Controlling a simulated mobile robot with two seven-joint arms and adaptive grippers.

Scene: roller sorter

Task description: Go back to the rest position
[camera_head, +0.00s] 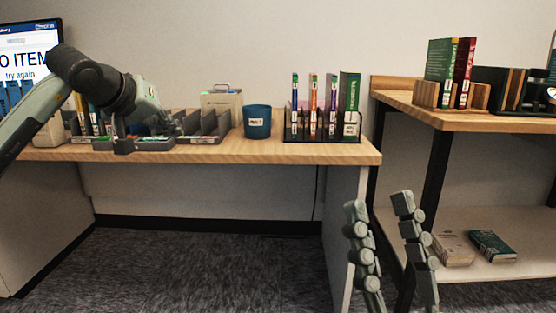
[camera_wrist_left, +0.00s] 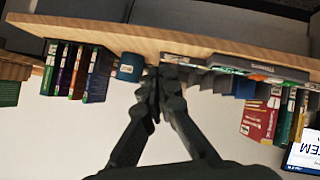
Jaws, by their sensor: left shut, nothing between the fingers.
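My left gripper (camera_head: 172,126) is shut and empty above the left part of the wooden desk (camera_head: 215,153), in front of a grey divided sorter (camera_head: 206,127). In the left wrist view, which looks upside down, its fingertips (camera_wrist_left: 163,72) come together near the desk, close to the blue cup (camera_wrist_left: 131,67). My left forearm slants in from the left in the head view and hides part of the monitor and sorter. My right gripper (camera_head: 380,204) is in front of the desk's right end, its fingers pointing up and apart, empty.
On the desk stand the blue cup (camera_head: 257,122) and a black rack of books (camera_head: 322,126). A monitor (camera_head: 30,55) reads "try again". A shelf unit (camera_head: 468,121) at the right holds books above and two lying books (camera_head: 491,246) below. Dark carpet (camera_head: 210,262) is clear.

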